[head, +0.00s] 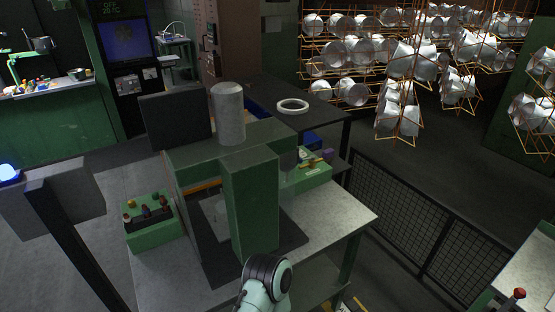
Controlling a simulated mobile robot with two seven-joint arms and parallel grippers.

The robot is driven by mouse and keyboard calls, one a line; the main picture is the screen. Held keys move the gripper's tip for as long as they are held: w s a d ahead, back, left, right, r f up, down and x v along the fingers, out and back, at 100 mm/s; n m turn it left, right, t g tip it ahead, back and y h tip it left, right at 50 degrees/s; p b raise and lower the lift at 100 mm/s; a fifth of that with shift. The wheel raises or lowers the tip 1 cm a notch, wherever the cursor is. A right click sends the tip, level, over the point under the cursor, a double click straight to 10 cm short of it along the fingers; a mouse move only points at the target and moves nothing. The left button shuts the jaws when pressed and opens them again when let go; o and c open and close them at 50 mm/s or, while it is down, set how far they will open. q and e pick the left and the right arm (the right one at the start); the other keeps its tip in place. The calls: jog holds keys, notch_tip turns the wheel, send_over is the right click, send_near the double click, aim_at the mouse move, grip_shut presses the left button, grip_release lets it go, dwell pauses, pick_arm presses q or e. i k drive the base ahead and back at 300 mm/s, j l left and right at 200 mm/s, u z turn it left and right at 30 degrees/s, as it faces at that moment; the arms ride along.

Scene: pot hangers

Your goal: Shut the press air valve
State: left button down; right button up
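The green press (251,200) stands on a grey-topped table in the middle of the head view, with a grey cylinder (228,113) upright on its top. At its right side is a green box (303,178) with a small yellow and purple fitting (316,160) on it. This may be the air valve, but it is too small to tell its position. A teal and black part of my arm shows at the bottom centre, in front of the press. Neither gripper can be made out.
A green control box (153,222) with several knobs sits left of the press. A white ring (292,106) lies on a dark shelf behind it. A black mesh fence (430,232) runs along the right. Racks of hanging metal pots (410,62) fill the back right. Open floor shows at left.

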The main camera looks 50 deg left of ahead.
aim_at(312, 158)
jog(key=i+u, duration=0.4)
jog(key=i+l+u, duration=0.3)
jog(key=u, duration=0.15)
jog(key=i, duration=0.1)
